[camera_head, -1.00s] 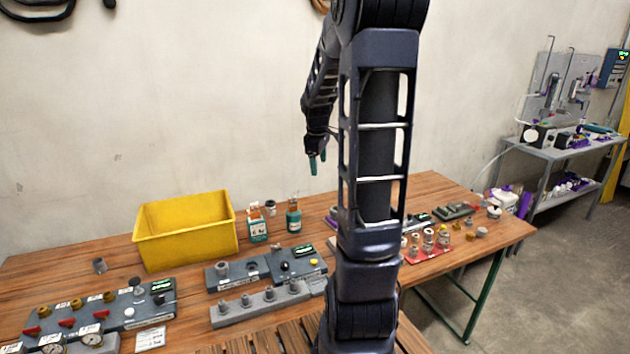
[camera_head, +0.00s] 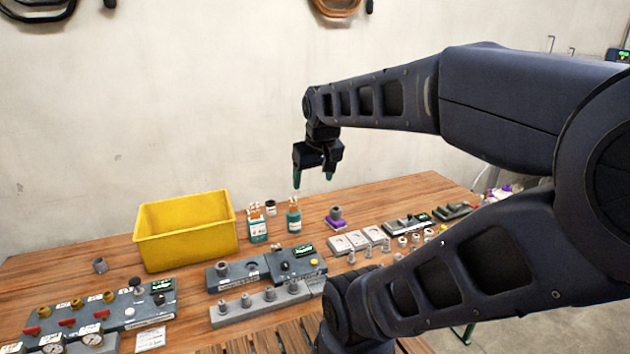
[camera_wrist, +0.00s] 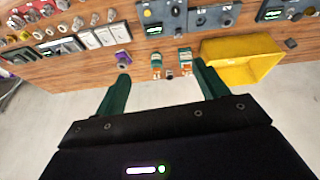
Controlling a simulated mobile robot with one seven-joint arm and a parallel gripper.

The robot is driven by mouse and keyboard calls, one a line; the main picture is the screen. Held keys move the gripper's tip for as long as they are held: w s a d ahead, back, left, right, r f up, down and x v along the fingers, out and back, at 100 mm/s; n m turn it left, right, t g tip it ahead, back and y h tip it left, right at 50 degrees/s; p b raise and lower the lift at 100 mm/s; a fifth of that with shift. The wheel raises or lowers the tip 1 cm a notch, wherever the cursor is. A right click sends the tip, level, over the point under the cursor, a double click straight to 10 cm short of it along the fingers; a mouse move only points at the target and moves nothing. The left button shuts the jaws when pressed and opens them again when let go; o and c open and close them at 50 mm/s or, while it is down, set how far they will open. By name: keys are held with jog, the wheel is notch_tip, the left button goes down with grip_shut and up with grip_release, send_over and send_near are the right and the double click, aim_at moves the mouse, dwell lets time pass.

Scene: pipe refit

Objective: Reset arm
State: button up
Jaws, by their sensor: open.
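My gripper (camera_head: 312,180) hangs from my bent arm above the back part of the wooden table (camera_head: 70,262), with its green fingertips pointing down. It is open and empty, clear of everything below it. In the wrist view its two green fingers (camera_wrist: 160,90) stand wide apart with nothing between them. Two green-labelled bottles (camera_head: 257,228) stand on the table below and to the left of it. My arm hides part of the table's right side in the head view.
A yellow bin (camera_head: 186,232) stands at the back left. A grey valve panel (camera_head: 128,310), a grey fixture block (camera_head: 262,300), a purple-based fitting (camera_head: 336,216) and pale square plates (camera_head: 360,238) are on the table. The wall (camera_head: 200,90) is behind.

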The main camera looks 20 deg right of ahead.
jog(key=shift+s+a+f+m, duration=0.1)
jog(key=shift+s+a+m, duration=0.05)
jog(key=shift+s, duration=0.3)
jog(key=shift+s+a+f+m, duration=0.1)
jog(key=shift+s+m, duration=0.05)
jog(key=shift+s, duration=0.3)
